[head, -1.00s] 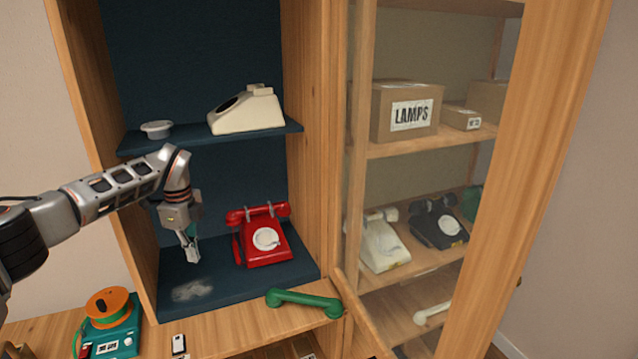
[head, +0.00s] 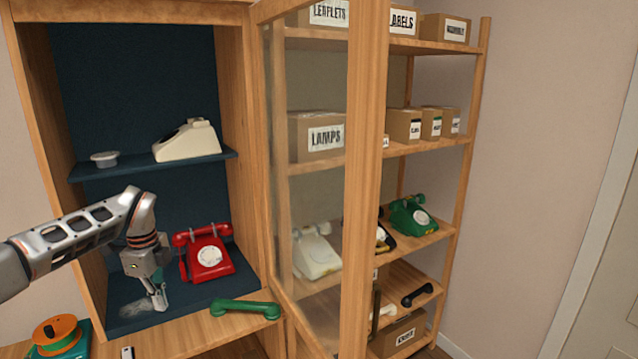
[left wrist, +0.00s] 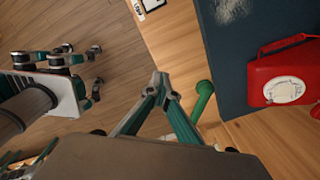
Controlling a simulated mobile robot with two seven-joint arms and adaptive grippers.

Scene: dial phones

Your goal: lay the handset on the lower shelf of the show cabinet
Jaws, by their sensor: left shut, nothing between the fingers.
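The green handset (head: 245,308) lies on the wooden ledge in front of the show cabinet, below the red phone. It also shows in the left wrist view (left wrist: 203,98), partly hidden behind my fingers. The dark blue lower shelf (head: 190,296) holds the red dial phone (head: 208,255), whose own red handset is on its cradle. My left gripper (head: 160,303) is shut and empty near the shelf's front edge, left of the green handset and apart from it. In the left wrist view its fingertips (left wrist: 162,84) meet just left of the handset.
The upper shelf (head: 110,169) holds a cream phone (head: 188,140) and a small pale dish (head: 104,159). A pale dusty patch (head: 132,308) marks the lower shelf's left front. The open glass door (head: 355,200) stands right of the handset, before a rack of boxes and phones.

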